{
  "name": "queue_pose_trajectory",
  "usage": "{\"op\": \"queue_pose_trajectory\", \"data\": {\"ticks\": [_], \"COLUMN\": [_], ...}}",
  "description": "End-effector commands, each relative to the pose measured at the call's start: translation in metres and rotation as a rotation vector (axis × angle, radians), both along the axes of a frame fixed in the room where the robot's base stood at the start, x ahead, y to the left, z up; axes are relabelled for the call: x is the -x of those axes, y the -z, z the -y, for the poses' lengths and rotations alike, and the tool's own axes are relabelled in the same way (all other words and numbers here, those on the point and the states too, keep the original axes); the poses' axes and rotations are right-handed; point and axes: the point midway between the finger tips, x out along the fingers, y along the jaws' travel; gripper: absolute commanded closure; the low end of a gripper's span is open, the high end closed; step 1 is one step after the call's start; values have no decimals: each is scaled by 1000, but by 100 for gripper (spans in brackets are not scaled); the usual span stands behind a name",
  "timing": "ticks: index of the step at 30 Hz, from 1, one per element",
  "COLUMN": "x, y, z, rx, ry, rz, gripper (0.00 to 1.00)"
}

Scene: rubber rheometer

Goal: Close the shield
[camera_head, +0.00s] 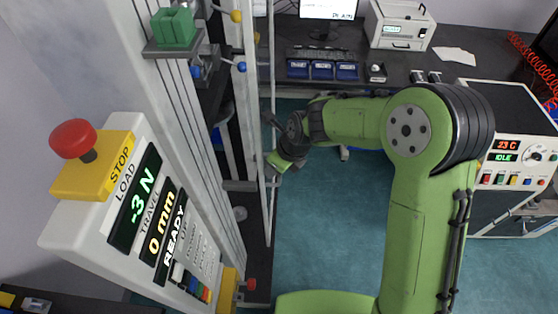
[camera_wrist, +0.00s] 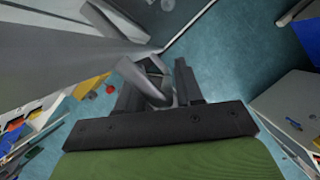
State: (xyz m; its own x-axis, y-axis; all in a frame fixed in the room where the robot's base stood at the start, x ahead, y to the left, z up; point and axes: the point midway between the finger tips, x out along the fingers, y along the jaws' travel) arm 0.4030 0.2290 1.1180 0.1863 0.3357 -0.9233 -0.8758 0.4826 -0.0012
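The testing machine's tall frame (camera_head: 215,150) stands left of centre in the head view. A thin upright bar (camera_head: 272,60) beside it looks like the edge of the shield; its clear panel is hard to make out. My gripper (camera_head: 274,165) is close to this bar, with its fingertips small and unclear. In the wrist view the two dark fingers of my gripper (camera_wrist: 158,88) stand apart. A grey bar-like piece (camera_wrist: 142,80), possibly the shield's handle, slants between them. I cannot tell whether the fingers touch it.
The control panel (camera_head: 150,215) reads -3 N, 0 mm and READY, with a red stop button (camera_head: 73,139). A dark bench (camera_head: 290,75) with a monitor and blue trays is at the back. A rheometer cabinet (camera_head: 515,150) stands right.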

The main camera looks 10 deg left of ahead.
Motion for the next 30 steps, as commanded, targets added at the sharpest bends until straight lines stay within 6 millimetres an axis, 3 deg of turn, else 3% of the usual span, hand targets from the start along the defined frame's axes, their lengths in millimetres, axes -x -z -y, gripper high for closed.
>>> {"op": "queue_pose_trajectory", "data": {"ticks": [4, 12, 18, 22, 30], "x": [3, 16, 25, 28, 28], "y": [-21, -93, -134, -145, -145], "z": [8, 35, 50, 54, 54], "rx": [-1, 0, -1, -2, -1], "ry": [2, 6, 5, 4, 2], "rz": [6, 10, 7, 5, 4], "gripper": [62, 62, 62, 62, 62]}}
